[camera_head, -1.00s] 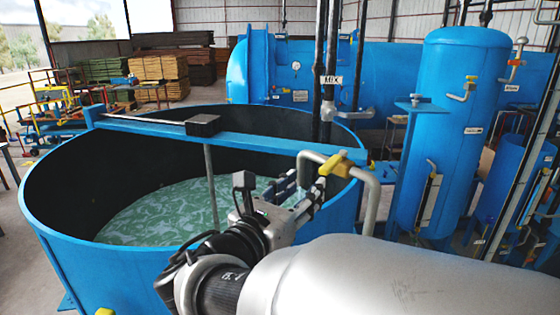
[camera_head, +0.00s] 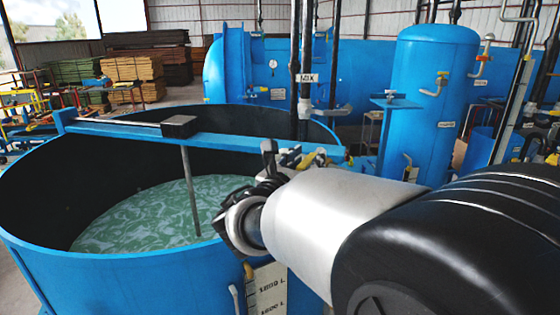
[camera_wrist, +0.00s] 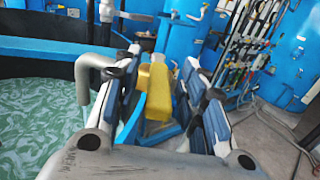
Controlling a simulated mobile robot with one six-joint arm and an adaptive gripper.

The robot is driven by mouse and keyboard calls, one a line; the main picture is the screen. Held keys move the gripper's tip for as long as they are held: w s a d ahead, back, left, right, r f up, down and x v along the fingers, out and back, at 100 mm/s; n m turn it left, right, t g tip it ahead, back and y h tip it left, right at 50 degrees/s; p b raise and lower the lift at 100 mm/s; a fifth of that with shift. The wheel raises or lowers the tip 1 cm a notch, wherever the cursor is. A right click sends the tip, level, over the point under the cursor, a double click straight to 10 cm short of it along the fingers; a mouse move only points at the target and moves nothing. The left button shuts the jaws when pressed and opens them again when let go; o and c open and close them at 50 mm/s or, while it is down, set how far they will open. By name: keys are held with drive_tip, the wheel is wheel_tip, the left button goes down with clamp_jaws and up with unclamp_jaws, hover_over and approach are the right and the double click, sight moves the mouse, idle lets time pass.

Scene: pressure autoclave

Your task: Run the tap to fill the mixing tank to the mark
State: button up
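The mixing tank (camera_head: 30,245) is a wide blue open drum with pale green, rippled liquid (camera_head: 150,215) well below its rim. A label plate (camera_head: 267,290) with litre markings shows on its near outside wall, partly cut off. The tap's grey spout (camera_wrist: 88,70) bends down over the tank rim in the wrist view. I cannot make out a stream from it. The tap's yellow handle (camera_wrist: 160,92) sits between the fingers of my gripper (camera_wrist: 160,75), which are apart on either side of it. Contact cannot be told. In the head view my arm hides most of the tap.
A blue beam (camera_head: 230,142) with a dark box (camera_head: 180,127) and a stirrer rod (camera_head: 191,190) crosses the tank. A blue upright vessel (camera_head: 432,95) and dark pipes (camera_head: 304,60) stand behind. Stacked timber (camera_head: 135,75) lies at the far left.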

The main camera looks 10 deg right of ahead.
drive_tip(key=shift+c, duration=0.2)
clamp_jaws()
idle(0.5)
